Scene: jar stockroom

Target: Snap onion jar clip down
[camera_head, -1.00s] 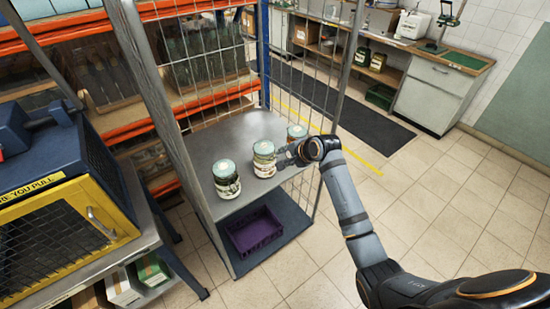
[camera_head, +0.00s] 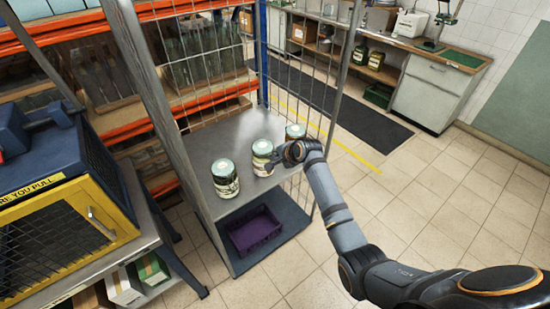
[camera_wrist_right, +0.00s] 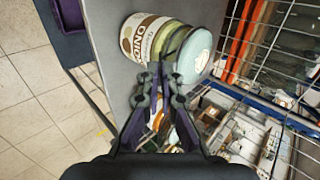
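Three glass jars with pale green lids stand upright on the grey shelf (camera_head: 222,148) of a wire cage. They are a front-left jar (camera_head: 225,182), a middle jar (camera_head: 262,160) and a back-right jar (camera_head: 295,133). My right gripper (camera_head: 278,159) is at the right side of the middle jar. In the right wrist view a jar (camera_wrist_right: 146,38) with a large lettered label lies just ahead of the fingertips (camera_wrist_right: 161,72). The fingers are drawn close together, with no jar between them. The clip is hidden or too small to make out. My left gripper is not in view.
Wire mesh and metal posts (camera_head: 160,110) enclose the shelf. A purple crate (camera_head: 254,230) sits on the lower deck. A blue and yellow cabinet (camera_head: 70,225) stands at the left. Open tiled floor (camera_head: 440,200) lies to the right.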

